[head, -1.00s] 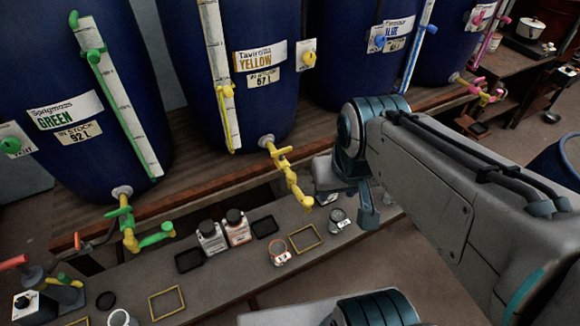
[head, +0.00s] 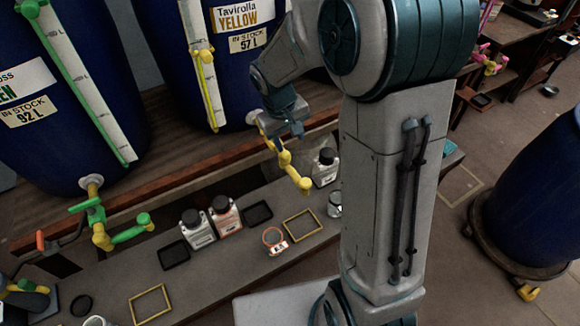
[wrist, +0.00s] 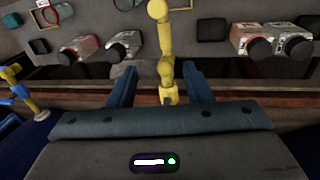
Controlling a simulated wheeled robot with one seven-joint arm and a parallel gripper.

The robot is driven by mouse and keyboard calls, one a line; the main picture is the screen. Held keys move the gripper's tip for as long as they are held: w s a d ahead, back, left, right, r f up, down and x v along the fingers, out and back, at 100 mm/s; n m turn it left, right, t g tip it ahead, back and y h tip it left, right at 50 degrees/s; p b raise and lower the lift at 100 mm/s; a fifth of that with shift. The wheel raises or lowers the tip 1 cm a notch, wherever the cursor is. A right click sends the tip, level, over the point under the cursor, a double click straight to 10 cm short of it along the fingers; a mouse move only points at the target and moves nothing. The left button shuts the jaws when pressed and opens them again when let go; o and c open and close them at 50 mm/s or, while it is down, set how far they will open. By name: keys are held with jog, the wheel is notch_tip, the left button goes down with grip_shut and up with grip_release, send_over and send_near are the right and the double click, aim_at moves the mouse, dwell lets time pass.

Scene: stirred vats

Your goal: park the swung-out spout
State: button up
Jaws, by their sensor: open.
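The yellow spout (head: 290,168) sticks out from the foot of the yellow-labelled vat (head: 160,75) and reaches over the bench. In the wrist view the yellow spout (wrist: 164,42) runs up the middle of the picture, its near end between my open fingers. In the wrist view my gripper (wrist: 160,82) has one finger on each side of the spout, with gaps showing. I cannot tell how deep the fingers reach around it.
The green tap (head: 100,225) is at the left. On the bench (head: 215,270) stand a white bottle (head: 197,232), an orange-labelled bottle (head: 226,215), a round orange-rimmed item (head: 273,238) and a yellow frame (head: 302,226). Another blue vat (head: 535,200) stands at right on a wheeled base.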

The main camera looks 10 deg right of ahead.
send_near(293, 173)
jog(key=f, duration=0.3)
jog(key=d+f+b, duration=0.1)
jog(key=f, duration=0.2)
jog(key=w+f, duration=0.1)
jog(key=f, duration=0.2)
jog(key=shift+d, duration=0.25)
